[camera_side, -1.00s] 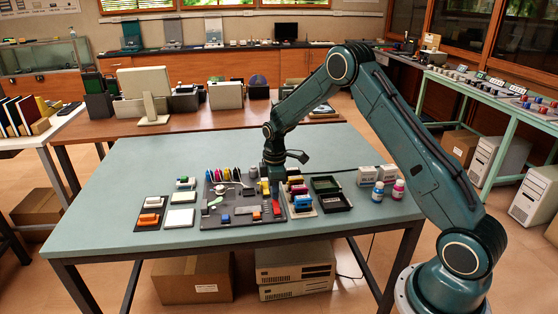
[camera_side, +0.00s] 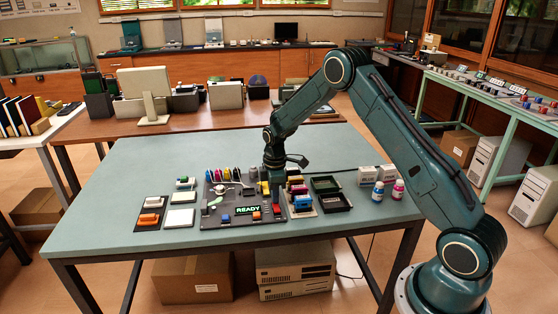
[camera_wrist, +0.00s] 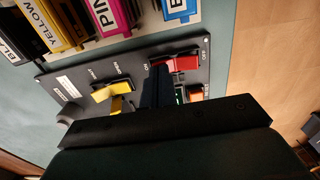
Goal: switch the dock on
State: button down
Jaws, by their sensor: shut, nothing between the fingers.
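The dock is a dark grey panel (camera_side: 222,219) on the green table, and its display (camera_side: 247,210) shows READY in lit green letters. My gripper (camera_side: 276,203) is shut and empty, pointing down at the right part of the dock. In the wrist view, the dark fingers (camera_wrist: 158,88) reach down beside a red switch (camera_wrist: 182,63). They overlap its left end in the picture; I cannot tell if they touch it. A yellow lever (camera_wrist: 112,90) is to their left. The fingers partly hide the green-lit display and an orange control.
A rack of colored blocks (camera_side: 301,204) and black trays (camera_side: 333,203) are close on the right. Small bottles (camera_side: 398,189) stand further right.

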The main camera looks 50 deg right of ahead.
jog(key=shift+r, duration=0.1)
dwell(0.3)
jog(key=shift+r, duration=3.35)
jog(key=s+a+r+m+t, duration=0.1)
jog(key=s+a+r+m, duration=0.1)
jog(key=s+a+r, duration=0.6)
jog(key=s+a+r+m+t, duration=0.15)
jog(key=s+r, duration=0.35)
jog(key=r, duration=0.6)
jog(key=s+a+r+m+t, duration=0.1)
jog(key=s+a+m, duration=0.1)
jog(key=s, duration=0.7)
jog(key=s+a+r+m+t, duration=0.1)
jog(key=s+a+m+t, duration=0.1)
jog(key=s, duration=0.8)
jog(key=shift+a+r+m, duration=0.3)
jog(key=shift+a+m, duration=0.15)
jog(key=shift+m, duration=0.3)
